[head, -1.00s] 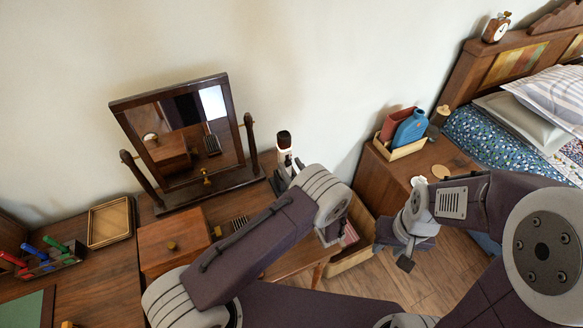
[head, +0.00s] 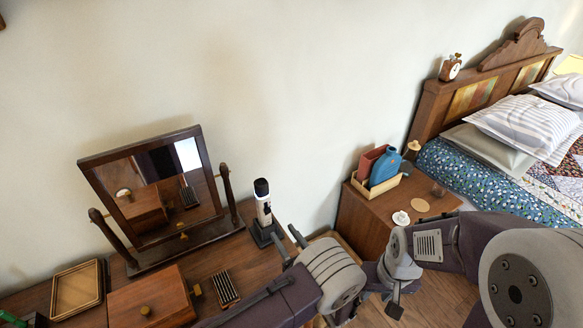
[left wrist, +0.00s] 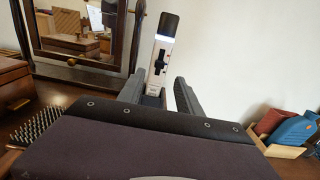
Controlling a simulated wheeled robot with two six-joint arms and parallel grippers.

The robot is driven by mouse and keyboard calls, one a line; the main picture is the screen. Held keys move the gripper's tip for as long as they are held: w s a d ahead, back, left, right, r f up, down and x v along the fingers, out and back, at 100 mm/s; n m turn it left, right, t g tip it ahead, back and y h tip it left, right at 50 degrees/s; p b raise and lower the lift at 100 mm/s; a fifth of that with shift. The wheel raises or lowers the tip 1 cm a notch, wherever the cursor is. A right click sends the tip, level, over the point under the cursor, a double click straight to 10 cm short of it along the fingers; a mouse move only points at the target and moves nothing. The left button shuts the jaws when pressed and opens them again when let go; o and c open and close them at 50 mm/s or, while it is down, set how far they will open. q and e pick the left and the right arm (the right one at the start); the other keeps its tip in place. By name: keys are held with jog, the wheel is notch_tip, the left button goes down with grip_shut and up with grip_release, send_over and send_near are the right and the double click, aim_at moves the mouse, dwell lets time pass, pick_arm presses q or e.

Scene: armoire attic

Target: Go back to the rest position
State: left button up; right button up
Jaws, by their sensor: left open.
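My left gripper (head: 287,243) is open and empty beside a white and black flashlight-like device (head: 263,205) on the wooden dresser. In the left wrist view, the two dark fingers of my left gripper (left wrist: 159,94) are spread apart, and the device (left wrist: 160,58) stands upright beyond them in its dark base. A small gap shows between the fingers and the device in the head view. My right gripper (head: 394,290) hangs low over the floor at the right; its fingers are too unclear to tell whether they are open.
A tilting mirror (head: 150,243) stands on the dresser, with a wooden box (head: 150,297), a hairbrush (head: 225,288) and a shallow tray (head: 77,290) near it. A nightstand (head: 368,221) holds an organizer (head: 378,192) and a coaster (head: 421,205). The bed (head: 500,185) is at the right.

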pick_arm(q)
jog(key=w+a+r+n+g+y, duration=0.3)
jog(key=a+r+n+g+y, duration=0.3)
jog(key=a+r, duration=0.55)
jog(key=s+a+n+g+h, duration=0.2)
jog(key=s+a+n+g, duration=0.65)
jog(key=a, duration=0.55)
jog(key=s+f+n+g+h, duration=0.35)
jog(key=s+n+h, duration=0.45)
jog(key=s, duration=0.5)
jog(key=w+d+f+n+t+h, duration=0.1)
jog(key=d+f+n+t+h, duration=0.1)
jog(key=d, duration=0.4)
jog(key=w+d+f+n+t+h, duration=0.1)
jog(key=d+f+n+t+h, duration=0.1)
jog(key=d+f+n+h, duration=0.1)
jog(key=d+n+h, duration=0.1)
jog(key=d+n, duration=0.1)
jog(key=d, duration=0.1)
jog(key=shift+d+f, duration=0.15)
